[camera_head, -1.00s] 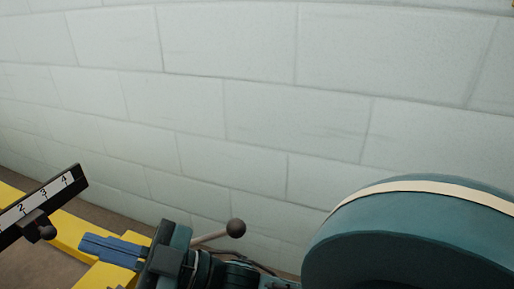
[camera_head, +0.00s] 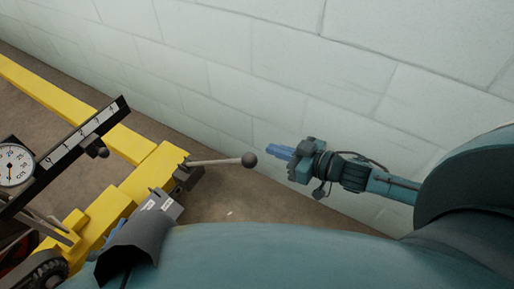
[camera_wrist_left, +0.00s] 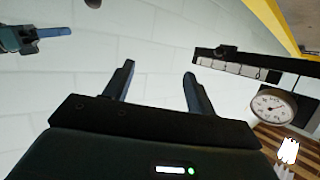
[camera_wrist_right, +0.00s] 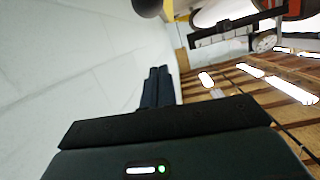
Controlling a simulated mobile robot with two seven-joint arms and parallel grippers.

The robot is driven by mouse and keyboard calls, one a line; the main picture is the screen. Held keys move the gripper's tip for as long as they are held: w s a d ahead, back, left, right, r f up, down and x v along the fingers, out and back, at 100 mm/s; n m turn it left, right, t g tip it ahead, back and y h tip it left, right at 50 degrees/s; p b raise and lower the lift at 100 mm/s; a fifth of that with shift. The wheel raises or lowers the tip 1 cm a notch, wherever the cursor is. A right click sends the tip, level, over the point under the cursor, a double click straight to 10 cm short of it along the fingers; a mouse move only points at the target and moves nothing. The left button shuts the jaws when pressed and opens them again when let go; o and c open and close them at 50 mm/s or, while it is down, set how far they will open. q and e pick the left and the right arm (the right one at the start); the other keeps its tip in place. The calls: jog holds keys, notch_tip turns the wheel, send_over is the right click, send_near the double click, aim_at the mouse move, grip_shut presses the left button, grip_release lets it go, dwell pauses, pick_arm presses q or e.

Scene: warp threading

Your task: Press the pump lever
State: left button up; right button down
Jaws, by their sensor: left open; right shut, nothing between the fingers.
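The pump lever (camera_head: 215,162) is a grey rod with a dark ball knob (camera_head: 249,160). It sticks out to the right from a yellow frame in the head view. My right gripper (camera_head: 270,150) is shut and empty, its blue fingers just right of the knob and apart from it in the picture. In the right wrist view the shut fingers (camera_wrist_right: 158,72) show with the dark knob (camera_wrist_right: 147,8) at the top edge.
The yellow frame (camera_head: 155,167) carries a black beam with a white scale (camera_head: 82,133) and a round dial gauge (camera_head: 14,165) at the left. A pale block wall (camera_head: 400,45) stands behind. Brown floor (camera_head: 215,200) shows below the lever.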

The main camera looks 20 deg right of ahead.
jog(key=b, duration=0.3)
send_over(252, 157)
jog(key=w, duration=0.2)
jog(key=shift+a+f, duration=0.25)
jog(key=shift+f, duration=0.35)
jog(key=shift+a+f, duration=0.2)
jog(key=shift+f, duration=0.4)
jog(key=f, duration=0.1)
jog(key=s+f, duration=0.1)
jog(key=shift+s+d+f+b, duration=0.1)
jog(key=shift+d+f+b, duration=0.2)
jog(key=shift+b, duration=0.1)
pick_arm(q)
jog(key=shift+w+d+r+m+t+h, duration=0.1)
jog(key=shift+w+d+m+t+h, duration=0.25)
jog(key=shift+t, duration=0.45)
jog(key=shift+w+d+r+m+t+h, duration=0.1)
jog(key=shift+w+m+t+h, duration=0.25)
jog(key=shift+t, duration=0.45)
pick_arm(e)
jog(key=shift+s+d+f, duration=0.1)
jog(key=shift+s+f, duration=0.25)
jog(key=shift+f, duration=0.05)
pick_arm(q)
jog(key=shift+s, duration=0.1)
jog(key=shift+f, duration=0.1)
